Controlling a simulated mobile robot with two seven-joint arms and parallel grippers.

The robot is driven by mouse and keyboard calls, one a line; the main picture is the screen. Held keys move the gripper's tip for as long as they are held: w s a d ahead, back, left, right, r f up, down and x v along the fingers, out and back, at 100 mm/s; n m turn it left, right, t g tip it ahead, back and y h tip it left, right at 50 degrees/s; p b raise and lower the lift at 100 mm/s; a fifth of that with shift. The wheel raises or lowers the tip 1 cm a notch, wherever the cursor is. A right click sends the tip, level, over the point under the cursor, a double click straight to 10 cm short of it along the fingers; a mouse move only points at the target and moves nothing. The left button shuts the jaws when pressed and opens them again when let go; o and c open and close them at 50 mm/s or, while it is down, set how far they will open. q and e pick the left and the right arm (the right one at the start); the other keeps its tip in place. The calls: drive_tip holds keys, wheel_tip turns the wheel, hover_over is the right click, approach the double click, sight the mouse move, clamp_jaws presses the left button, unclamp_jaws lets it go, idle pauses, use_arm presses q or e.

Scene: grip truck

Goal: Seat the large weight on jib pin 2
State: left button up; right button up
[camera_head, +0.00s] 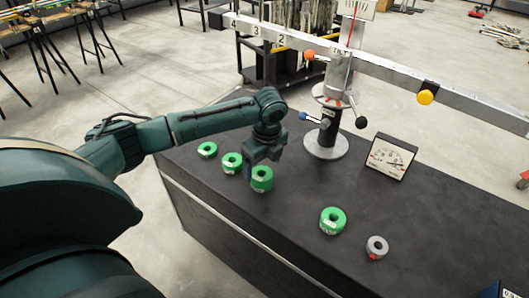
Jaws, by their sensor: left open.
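Several green ring weights stand on the dark bench top: one at the far left (207,149), one beside it (231,162), one under my left gripper (262,184) and one set apart to the right (333,222). Their labels are too small to read, so I cannot tell for sure which is the large weight. My left gripper (255,172) is open and points down at the third green weight; one finger shows at its left side. My right gripper is out of view.
A grey ring with a red part (376,247) lies near the front. A yellow knob (426,97) sits on the beam's right side.

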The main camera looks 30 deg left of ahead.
sight(262, 174)
use_arm(q)
drive_tip(key=f, duration=0.4)
drive_tip(key=shift+w+a+f+b, duration=0.1)
drive_tip(key=shift+a+f+b, duration=0.1)
drive_tip(key=shift+f+b, duration=0.15)
drive_tip(key=shift+f, duration=0.1)
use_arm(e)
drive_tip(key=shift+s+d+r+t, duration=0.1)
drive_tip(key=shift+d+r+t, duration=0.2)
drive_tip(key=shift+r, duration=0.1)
use_arm(q)
drive_tip(key=shift+c, duration=0.4)
drive_tip(key=c, duration=1.6)
drive_tip(key=o, duration=1)
drive_tip(key=c, duration=0.4)
drive_tip(key=shift+o, duration=0.2)
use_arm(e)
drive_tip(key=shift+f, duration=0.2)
